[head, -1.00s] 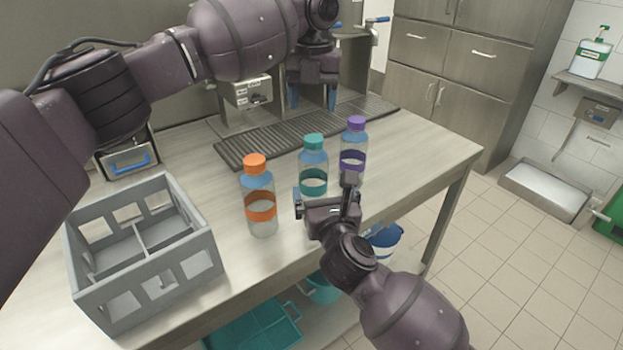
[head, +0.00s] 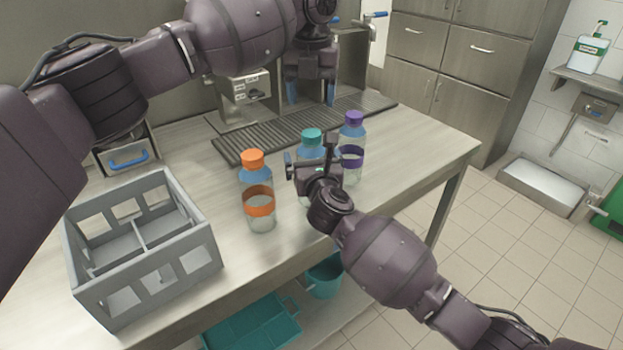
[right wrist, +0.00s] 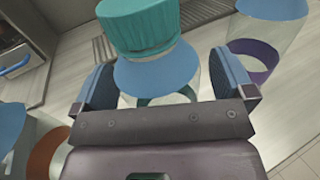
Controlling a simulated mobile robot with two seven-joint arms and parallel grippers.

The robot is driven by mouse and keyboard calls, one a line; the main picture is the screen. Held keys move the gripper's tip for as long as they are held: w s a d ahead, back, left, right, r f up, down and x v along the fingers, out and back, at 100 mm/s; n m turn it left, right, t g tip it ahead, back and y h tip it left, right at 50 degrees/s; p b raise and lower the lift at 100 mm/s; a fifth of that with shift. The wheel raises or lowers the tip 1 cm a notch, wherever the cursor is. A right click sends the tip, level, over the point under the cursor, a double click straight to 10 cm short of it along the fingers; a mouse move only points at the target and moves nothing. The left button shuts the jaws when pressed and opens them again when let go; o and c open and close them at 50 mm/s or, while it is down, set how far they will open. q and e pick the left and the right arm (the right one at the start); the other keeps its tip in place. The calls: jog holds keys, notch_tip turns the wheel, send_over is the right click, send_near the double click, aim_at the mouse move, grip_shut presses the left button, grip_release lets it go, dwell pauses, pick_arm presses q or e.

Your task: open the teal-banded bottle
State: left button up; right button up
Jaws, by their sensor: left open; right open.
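The teal-banded bottle (head: 311,143) stands upright on the table in the middle of the row, with its teal cap on. My right gripper (head: 309,160) is open at it and hides its band and lower part in the head view. In the right wrist view the teal cap (right wrist: 138,27) and blue shoulder (right wrist: 158,72) rise between the two open fingers (right wrist: 165,88), one on each side of the bottle; I cannot tell whether they touch it. My left gripper (head: 310,93) is open and empty, pointing down above the drip grate, behind the bottles.
An orange-capped bottle (head: 258,192) stands to the left and a purple-capped bottle (head: 352,140) close to the right. A grey divided crate (head: 143,297) sits at the table's left front. The slotted grate (head: 262,137) lies behind the bottles.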

aim_at(312, 133)
jog(key=shift+c, duration=0.2)
jog(key=c, duration=1.7)
pick_arm(q)
jog(key=shift+n, duration=0.3)
pick_arm(e)
jog(key=shift+c, duration=0.4)
pick_arm(q)
jog(key=n, duration=0.3)
jog(key=shift+n, duration=0.4)
jog(key=shift+f, duration=4)
